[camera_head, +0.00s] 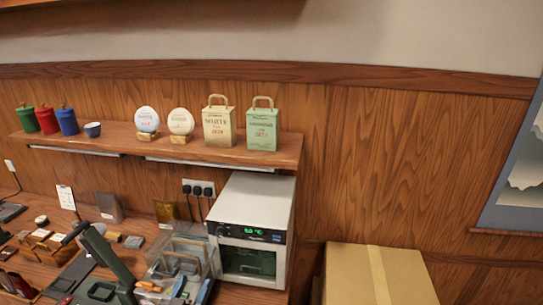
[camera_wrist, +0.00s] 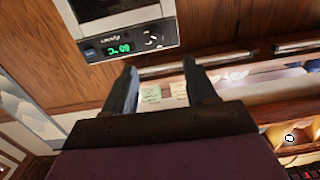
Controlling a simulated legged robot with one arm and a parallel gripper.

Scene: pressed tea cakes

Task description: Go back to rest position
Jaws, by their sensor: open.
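My gripper (camera_wrist: 160,68) shows in the wrist view with its two dark fingers spread apart and nothing between the tips. The wrist picture is turned over, with the oven above the fingers. A pale green paper bag (camera_wrist: 150,94) and a cream paper bag (camera_wrist: 179,91) show small and distant in the gap between the fingers. In the head view the cream bag (camera_head: 219,127) and the green bag (camera_head: 262,130) stand side by side on the wall shelf (camera_head: 290,150). Two round wrapped tea cakes (camera_head: 147,120) (camera_head: 181,121) stand on small wooden stands left of them.
A white oven (camera_head: 253,208) with a lit green display stands below. A cardboard box (camera_head: 400,275) is at the lower right. The left worktop is cluttered.

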